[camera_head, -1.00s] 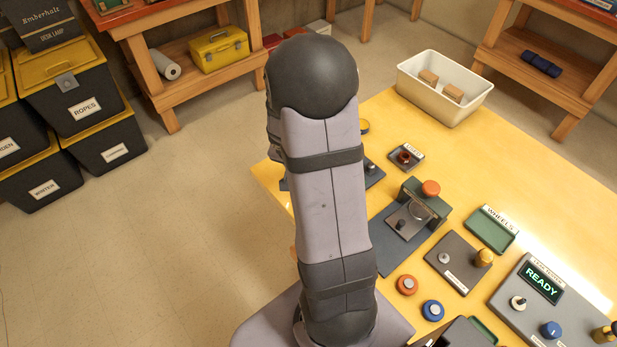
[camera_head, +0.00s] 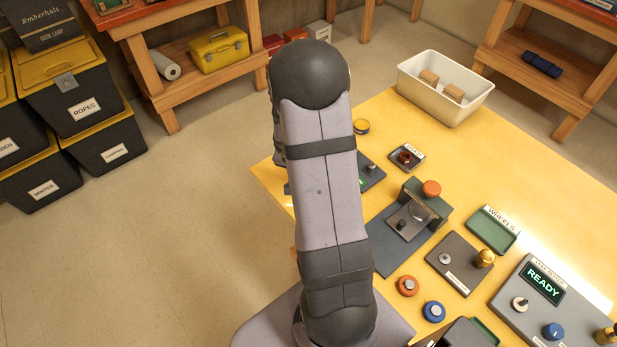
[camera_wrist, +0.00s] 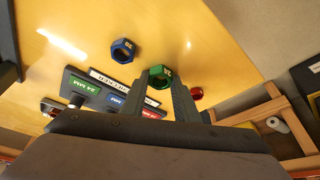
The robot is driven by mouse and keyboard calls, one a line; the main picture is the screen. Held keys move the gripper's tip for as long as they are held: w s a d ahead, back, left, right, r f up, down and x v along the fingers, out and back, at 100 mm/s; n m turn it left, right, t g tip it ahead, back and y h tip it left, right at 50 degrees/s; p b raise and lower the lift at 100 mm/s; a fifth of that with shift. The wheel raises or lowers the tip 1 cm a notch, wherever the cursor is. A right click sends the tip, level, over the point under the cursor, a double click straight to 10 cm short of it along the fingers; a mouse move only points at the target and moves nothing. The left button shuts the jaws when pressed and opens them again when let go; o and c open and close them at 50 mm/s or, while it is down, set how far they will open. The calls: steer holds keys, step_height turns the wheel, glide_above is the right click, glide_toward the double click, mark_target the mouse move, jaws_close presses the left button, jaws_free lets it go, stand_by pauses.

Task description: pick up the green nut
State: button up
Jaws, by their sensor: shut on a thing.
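The green nut (camera_wrist: 159,75) is hexagonal with a dark hole. In the wrist view it sits between the fingertips of my gripper (camera_wrist: 160,80), which is shut on it. I cannot tell whether it is off the table. A blue nut (camera_wrist: 123,49) lies on the yellow table beyond it, to the left. A red nut (camera_wrist: 196,93) shows just right of the right finger. In the head view my arm hides my gripper and the green nut.
A dark board (camera_wrist: 82,88) with green, blue and red labels is left of my gripper on the yellow table (camera_head: 540,170). In the head view, a press-like fixture (camera_head: 425,205), a green tray (camera_head: 491,230) and a white bin (camera_head: 443,88) stand right of my arm.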

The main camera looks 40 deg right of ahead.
step_height(320, 180, up, 10)
steer(key=p, duration=0.3)
steer(key=shift+p, duration=0.4)
steer(key=o, duration=0.4)
steer(key=shift+c, duration=1.2)
steer(key=w+d+p, duration=0.1)
steer(key=w+d, duration=0.1)
steer(key=d, duration=1.1)
steer(key=w+d+p, duration=0.1)
steer(key=w+d, duration=0.2)
steer(key=d, duration=1)
steer(key=shift+w+d+f+p, duration=0.15)
steer(key=shift+d+f+p, duration=0.2)
steer(key=shift+d+p, duration=0.05)
